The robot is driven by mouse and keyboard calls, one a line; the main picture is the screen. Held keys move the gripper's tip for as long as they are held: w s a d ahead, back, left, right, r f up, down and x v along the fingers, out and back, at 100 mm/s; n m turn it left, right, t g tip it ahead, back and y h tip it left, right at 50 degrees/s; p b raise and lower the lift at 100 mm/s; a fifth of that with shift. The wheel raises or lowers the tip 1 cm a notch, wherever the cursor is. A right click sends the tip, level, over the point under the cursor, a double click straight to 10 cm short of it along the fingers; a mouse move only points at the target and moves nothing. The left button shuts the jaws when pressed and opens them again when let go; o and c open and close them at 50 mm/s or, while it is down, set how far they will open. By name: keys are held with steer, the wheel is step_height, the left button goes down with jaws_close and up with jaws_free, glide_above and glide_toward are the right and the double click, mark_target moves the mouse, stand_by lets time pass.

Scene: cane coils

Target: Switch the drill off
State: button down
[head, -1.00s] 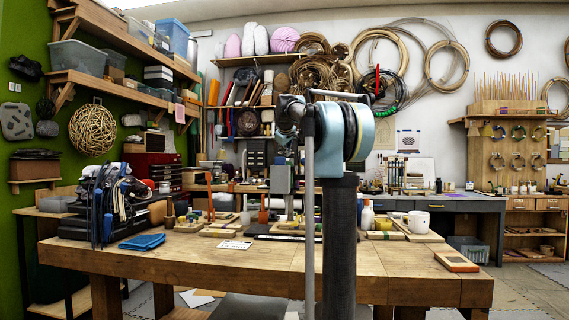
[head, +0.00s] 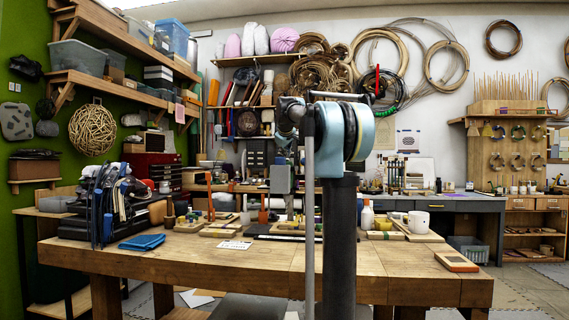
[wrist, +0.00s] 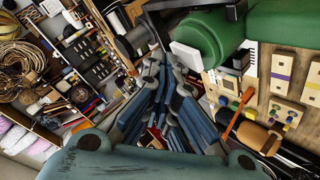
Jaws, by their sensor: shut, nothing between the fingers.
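A green rounded machine body (wrist: 225,35) with a pale end cap fills the upper right of the wrist view. It looks like part of the drill, but I cannot make out its switch. In the wrist view my gripper (wrist: 163,66) is shut and empty, its fingertips beside and below the green body. A gap or contact between them cannot be told. In the head view my own arm covers the middle of the bench, and the drill cannot be made out there with certainty.
The wooden workbench (head: 200,260) carries a rack of dark tools (head: 105,200), a blue tray (head: 142,242), a white mug (head: 418,221) and a sharpening stone (head: 456,261). An orange-handled tool (wrist: 238,113) stands right of my gripper. The bench's front is mostly clear.

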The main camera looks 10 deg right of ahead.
steer(key=shift+r, duration=0.2)
steer(key=shift+s+r, duration=0.15)
steer(key=shift+r, duration=0.45)
steer(key=shift+r, duration=0.1)
steer(key=shift+s+a+r, duration=0.1)
steer(key=shift+s+r, duration=0.1)
steer(key=shift+r, duration=1)
steer(key=shift+s+a+r, duration=0.1)
steer(key=shift+s+r, duration=0.1)
steer(key=shift+r, duration=1)
